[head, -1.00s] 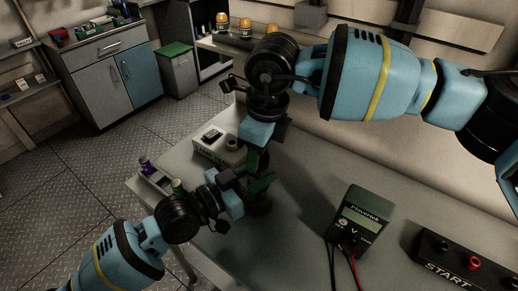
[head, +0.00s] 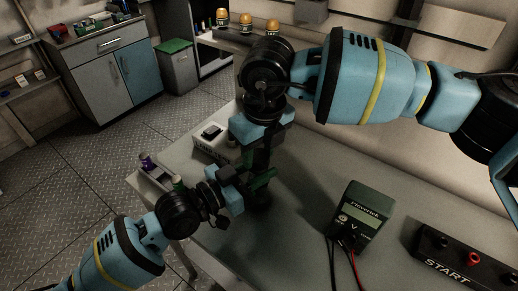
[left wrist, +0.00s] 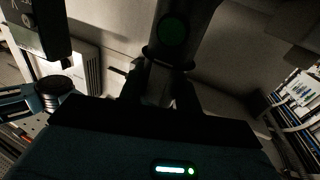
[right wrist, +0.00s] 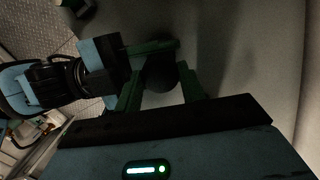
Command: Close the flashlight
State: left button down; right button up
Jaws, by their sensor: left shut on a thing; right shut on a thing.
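The dark flashlight (left wrist: 172,62) stands roughly upright over the table, with a round green spot on its side in the left wrist view. My left gripper (head: 248,186) comes in from the left and is shut on the flashlight body. My right gripper (head: 262,150) comes from above and is shut on its upper end. In the right wrist view a dark round end (right wrist: 160,73) shows between the green fingers. The joint between cap and body is hidden by the fingers, so I cannot tell how tightly they fit.
A green multimeter (head: 362,212) with leads lies right of the grippers. A black START box (head: 462,262) is at the right table edge. A pale box (head: 212,142) stands behind the grippers, and a small holder with bottles (head: 152,172) is at the left edge.

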jog(key=m, duration=0.7)
jog(key=shift+m+h, duration=0.3)
jog(key=shift+h, duration=0.1)
jog(key=m, duration=0.6)
jog(key=shift+a+h, duration=0.1)
jog(key=shift+h, duration=0.3)
jog(key=m, duration=0.6)
jog(key=shift+m+g, duration=0.3)
jog(key=shift+m, duration=0.1)
jog(key=m, duration=0.6)
jog(key=shift+m+g+h, duration=0.3)
jog(key=shift+g, duration=0.1)
jog(key=o, duration=0.9)
jog(key=shift+o, duration=0.2)
